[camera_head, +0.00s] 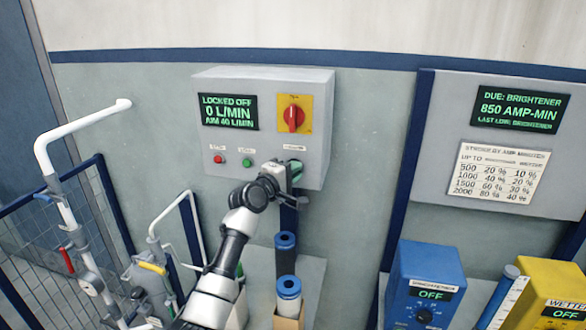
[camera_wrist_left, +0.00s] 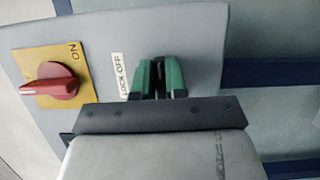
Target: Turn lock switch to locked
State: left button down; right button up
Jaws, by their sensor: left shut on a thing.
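A grey control box (camera_head: 265,85) on the wall carries a display (camera_head: 229,112) that reads "LOCKED OFF 0 L/MIN, AIM 40 L/MIN". My left gripper (camera_head: 293,170) is at the lower right of the box's front. In the left wrist view its green fingers (camera_wrist_left: 158,78) are shut on the lock switch, just beside the "LOCK OFF" label (camera_wrist_left: 121,74). The switch is mostly hidden between the fingers, so its position cannot be read. My right gripper is not in view.
A red rotary knob on a yellow plate (camera_head: 292,115) is above the gripper. It also shows in the left wrist view (camera_wrist_left: 50,82). A red button (camera_head: 218,159) and a green button (camera_head: 247,162) are left of the gripper. Blue-capped cylinders (camera_head: 287,287) stand below.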

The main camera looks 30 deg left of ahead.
pick_arm(q)
jog(key=shift+a+r+m, duration=0.1)
jog(key=shift+r+m, duration=0.1)
jog(key=shift+m, duration=0.1)
jog(key=c, duration=1.3)
grip_release()
jog(key=shift+o, duration=0.7)
jog(key=shift+w+f, duration=0.1)
jog(key=shift+f, duration=0.1)
jog(key=s+a+b, duration=0.1)
jog(key=s+b, duration=0.2)
jog(key=s, duration=0.7)
jog(key=shift+s+a, duration=0.25)
jog(key=shift+s, duration=0.1)
